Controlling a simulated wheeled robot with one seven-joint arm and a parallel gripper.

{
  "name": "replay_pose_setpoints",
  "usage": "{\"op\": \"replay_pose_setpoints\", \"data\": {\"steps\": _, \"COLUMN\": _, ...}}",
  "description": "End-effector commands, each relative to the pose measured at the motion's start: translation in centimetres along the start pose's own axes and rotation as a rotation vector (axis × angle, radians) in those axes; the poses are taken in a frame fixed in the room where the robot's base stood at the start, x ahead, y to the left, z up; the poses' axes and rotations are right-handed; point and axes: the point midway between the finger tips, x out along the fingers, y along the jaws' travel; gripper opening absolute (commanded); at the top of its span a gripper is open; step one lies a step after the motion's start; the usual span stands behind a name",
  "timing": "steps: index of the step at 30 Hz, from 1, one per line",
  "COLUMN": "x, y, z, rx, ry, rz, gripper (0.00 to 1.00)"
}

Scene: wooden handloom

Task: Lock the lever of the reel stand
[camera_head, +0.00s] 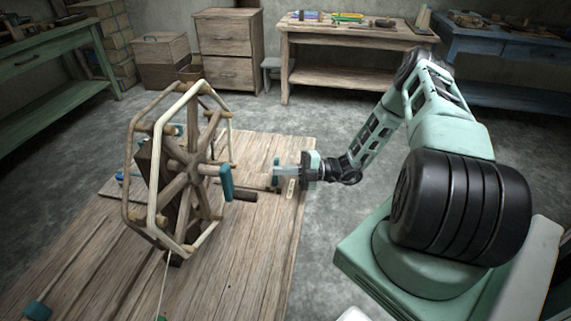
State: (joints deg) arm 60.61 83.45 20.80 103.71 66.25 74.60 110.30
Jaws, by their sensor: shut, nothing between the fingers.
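The reel stand stands on a wooden tabletop. Its hexagonal wooden reel (188,170) has several spokes and pale thread around the rim, and a teal crank handle (227,182) faces right. My gripper (277,172) is shut and empty, reaching in from the right, just right of the reel and above the tabletop's right edge. Small wooden and dark parts (238,194) lie low behind the handle, toward my gripper. I cannot tell which part is the lever or whether my fingertips touch anything. The lower stand (150,165) is partly hidden by the reel.
The wooden tabletop (225,270) has bare room in front of the reel. A thread (163,290) runs down from the reel to the front. A small teal-ended part (38,309) lies at the front left. Workbenches (350,37) and a drawer cabinet (228,48) stand at the back.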

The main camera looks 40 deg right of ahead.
Motion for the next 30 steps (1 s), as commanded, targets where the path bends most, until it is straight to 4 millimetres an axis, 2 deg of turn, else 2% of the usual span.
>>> {"op": "replay_pose_setpoints", "data": {"steps": 1, "x": 0.6, "y": 0.8, "z": -1.2, "rx": 0.006, "ry": 0.004, "rz": 0.001, "gripper": 0.00}}
{"op": "replay_pose_setpoints", "data": {"steps": 3, "x": -1.6, "y": 0.0, "z": -0.5, "rx": -0.001, "ry": -0.005, "rz": -0.002, "gripper": 0.00}}
{"op": "replay_pose_setpoints", "data": {"steps": 9, "x": -6.0, "y": 0.0, "z": -0.6, "rx": 0.000, "ry": -0.002, "rz": -0.001, "gripper": 0.00}}
{"op": "replay_pose_setpoints", "data": {"steps": 15, "x": -8.7, "y": 0.1, "z": -0.6, "rx": -0.001, "ry": 0.000, "rz": -0.001, "gripper": 0.00}}
{"op": "replay_pose_setpoints", "data": {"steps": 21, "x": -9.7, "y": 0.2, "z": -0.6, "rx": 0.000, "ry": 0.000, "rz": 0.000, "gripper": 0.00}}
{"op": "replay_pose_setpoints", "data": {"steps": 30, "x": -9.7, "y": 0.2, "z": -0.6, "rx": 0.000, "ry": 0.001, "rz": 0.000, "gripper": 0.00}}
